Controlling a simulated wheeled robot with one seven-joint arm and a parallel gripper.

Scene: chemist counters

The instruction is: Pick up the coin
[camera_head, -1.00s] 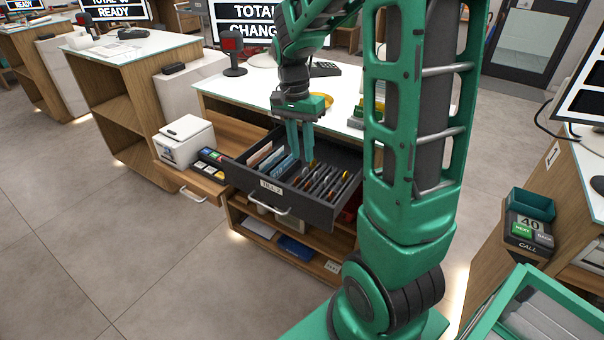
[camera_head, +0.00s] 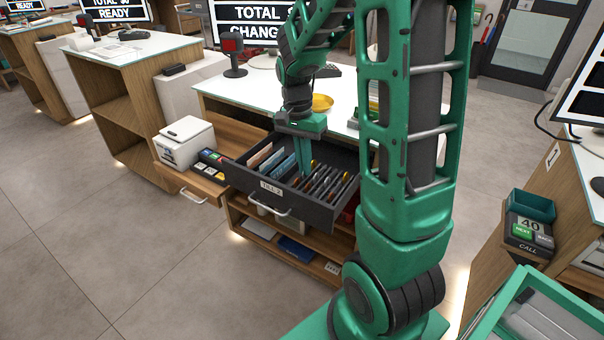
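The coins (camera_head: 322,183) are small and stand in narrow slots in the right part of an open till drawer (camera_head: 277,196) labelled TILL 2. I cannot make out a single coin clearly. My gripper (camera_head: 304,172) points down into the drawer, between the banknotes (camera_head: 262,157) on the left and the coin slots on the right. Its green fingers reach to about the level of the slots, and the tips are partly lost against them. The gap between the fingers is too small to judge, and I see nothing held.
A yellow dish (camera_head: 322,103) sits on the white counter top (camera_head: 240,91) behind the drawer. A white printer (camera_head: 185,143) and a small drawer with coloured buttons (camera_head: 209,172) stand to the left. Shelves (camera_head: 262,232) lie below. The floor at the left is clear.

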